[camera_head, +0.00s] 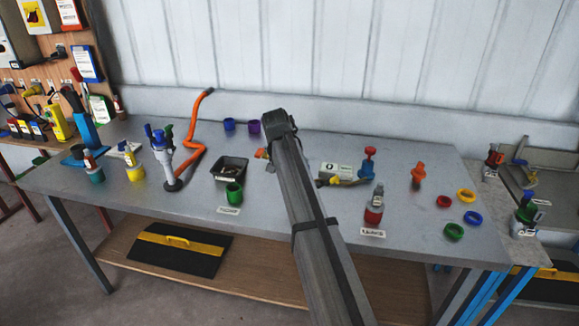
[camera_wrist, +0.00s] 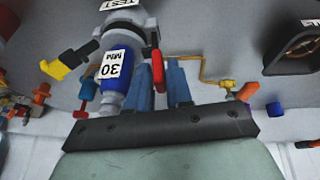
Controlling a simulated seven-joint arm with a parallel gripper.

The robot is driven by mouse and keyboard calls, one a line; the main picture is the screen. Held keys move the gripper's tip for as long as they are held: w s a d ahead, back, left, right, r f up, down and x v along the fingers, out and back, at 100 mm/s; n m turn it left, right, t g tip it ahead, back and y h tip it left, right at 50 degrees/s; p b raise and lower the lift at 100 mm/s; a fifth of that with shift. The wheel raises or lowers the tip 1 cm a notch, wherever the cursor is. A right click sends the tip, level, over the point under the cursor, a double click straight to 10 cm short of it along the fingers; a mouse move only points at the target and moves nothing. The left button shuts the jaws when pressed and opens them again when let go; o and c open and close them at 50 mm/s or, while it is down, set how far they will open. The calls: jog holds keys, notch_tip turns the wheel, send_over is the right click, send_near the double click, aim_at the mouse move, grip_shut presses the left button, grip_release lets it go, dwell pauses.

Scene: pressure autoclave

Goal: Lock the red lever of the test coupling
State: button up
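In the wrist view the test coupling is a grey body (camera_wrist: 135,32) with a TEST label, beside a blue cylinder (camera_wrist: 113,80) marked 30 MM. Its red lever (camera_wrist: 157,72) shows as a short upright bar between the tips of my gripper (camera_wrist: 163,82). The two blue-grey fingers stand apart, one on each side of the lever; I cannot tell whether either touches it. In the head view my arm hides the fingers, the red lever and most of the coupling. A yellow lever (camera_wrist: 60,65) sticks out left of the coupling in the wrist view; it also shows in the head view (camera_head: 335,181).
A black tray (camera_head: 229,167) and a green cup (camera_head: 234,193) stand left of my arm. Coloured rings (camera_head: 466,195) lie at the right end. The table front centre-left is clear.

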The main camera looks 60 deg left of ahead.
jog(key=shift+o, duration=1.3)
jog(key=v, duration=1.3)
jog(key=shift+d+r, duration=0.2)
jog(key=shift+r, duration=0.15)
jog(key=shift+s, duration=0.15)
